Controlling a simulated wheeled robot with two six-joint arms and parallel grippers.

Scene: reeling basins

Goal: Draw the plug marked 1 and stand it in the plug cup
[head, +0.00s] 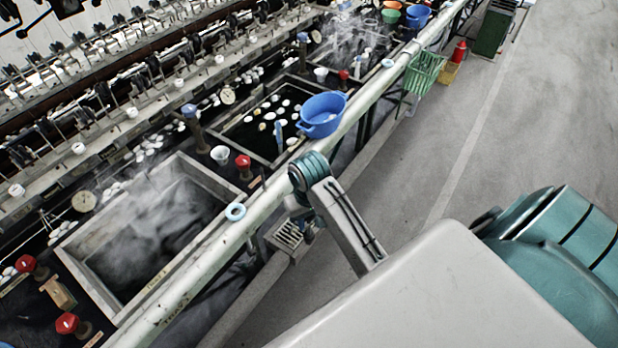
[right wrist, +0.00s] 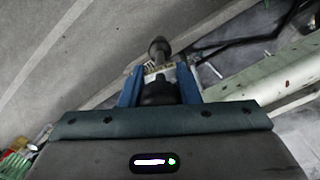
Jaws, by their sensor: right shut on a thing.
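My right gripper (right wrist: 160,74) has its blue fingers shut on a dark plug (right wrist: 160,49) in the right wrist view. The plug's rounded end sticks out beyond the fingertips. A pale tag with small marks crosses it, too small to read. In the head view my right gripper (head: 307,232) is low beside the pale rail, near a grate on the floor, and mostly hidden by its own arm. A light blue ring-shaped piece (head: 235,212) sits on the rail; I cannot tell whether it is the plug cup. My left gripper is out of view.
A steaming basin (head: 150,235) lies left of the long rail (head: 205,262). A blue tub (head: 322,114) stands by the rail above my arm. Red-topped knobs (head: 67,323) stand along the basins. A green crate (head: 424,72) hangs farther off.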

